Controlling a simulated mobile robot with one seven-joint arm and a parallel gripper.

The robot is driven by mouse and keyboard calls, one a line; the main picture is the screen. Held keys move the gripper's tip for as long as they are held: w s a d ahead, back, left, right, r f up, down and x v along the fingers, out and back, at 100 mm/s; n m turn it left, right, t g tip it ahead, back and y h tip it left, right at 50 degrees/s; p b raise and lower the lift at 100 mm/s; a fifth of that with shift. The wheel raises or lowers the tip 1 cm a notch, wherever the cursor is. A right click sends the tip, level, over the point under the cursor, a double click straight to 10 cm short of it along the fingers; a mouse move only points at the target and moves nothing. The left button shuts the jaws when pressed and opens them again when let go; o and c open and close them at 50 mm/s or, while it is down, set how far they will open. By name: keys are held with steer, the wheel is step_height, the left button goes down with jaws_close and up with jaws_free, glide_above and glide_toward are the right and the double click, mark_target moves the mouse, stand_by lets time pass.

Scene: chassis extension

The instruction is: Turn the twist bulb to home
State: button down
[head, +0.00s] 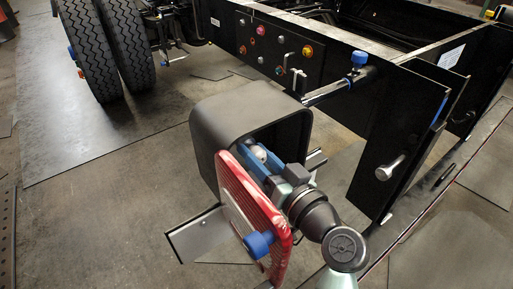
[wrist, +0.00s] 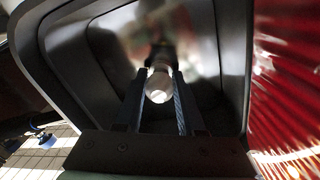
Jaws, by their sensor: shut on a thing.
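The twist bulb (wrist: 159,85) is a small pale round bulb inside a dark housing. In the wrist view my gripper (wrist: 160,82) has one finger on each side of it, and the fingers are closed on it. In the head view my gripper (head: 262,160) reaches into the open side of the dark housing (head: 232,108), and the bulb (head: 259,153) shows as a pale ball between the blue fingers. The bulb's base and socket are mostly hidden in shadow. I cannot tell how far the bulb is turned.
A red lens cover (head: 250,215) with a blue knob (head: 259,243) stands open beside the housing, close to my arm; it fills the right of the wrist view (wrist: 290,80). A black chassis frame (head: 340,75) with a panel of coloured buttons lies behind. Two tyres (head: 90,50) stand at upper left.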

steer(key=shift+m+p, duration=1.25)
steer(key=shift+m, duration=0.85)
steer(key=c, duration=0.5)
jaws_free()
steer(key=shift+s, duration=0.1)
steer(key=v, duration=1.3)
steer(key=shift+d+r+p, duration=0.1)
steer(key=shift+d+p, duration=0.05)
steer(key=shift+p, duration=0.2)
